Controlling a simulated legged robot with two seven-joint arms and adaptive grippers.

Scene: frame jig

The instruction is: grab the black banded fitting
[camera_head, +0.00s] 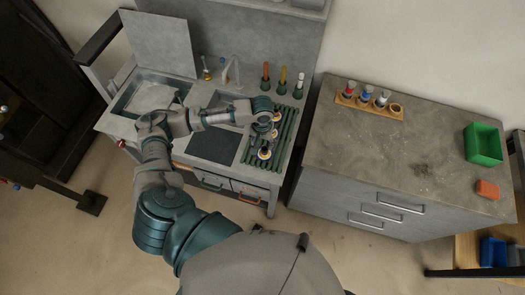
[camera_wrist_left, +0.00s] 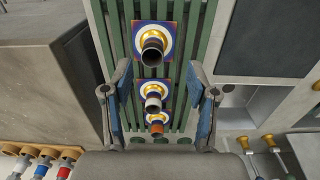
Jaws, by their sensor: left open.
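A fitting with a black tube (camera_wrist_left: 152,50) stands on a blue square plate with a yellow ring, at the top of the left wrist view. In the head view this dark fitting (camera_head: 264,153) is at the near end of the green slatted rack (camera_head: 252,155). A grey-tubed fitting (camera_wrist_left: 153,104) and an orange-banded fitting (camera_wrist_left: 157,130) stand in line with it. My left gripper (camera_wrist_left: 159,78) is open and empty above the rack. Its fingers lie either side of the row, with the black tube beyond their tips. My right gripper is not in view.
A wooden holder (camera_head: 369,106) with several coloured pieces stands on the right counter, with a green bin (camera_head: 483,145) and an orange block (camera_head: 487,189). The right counter's middle is clear.

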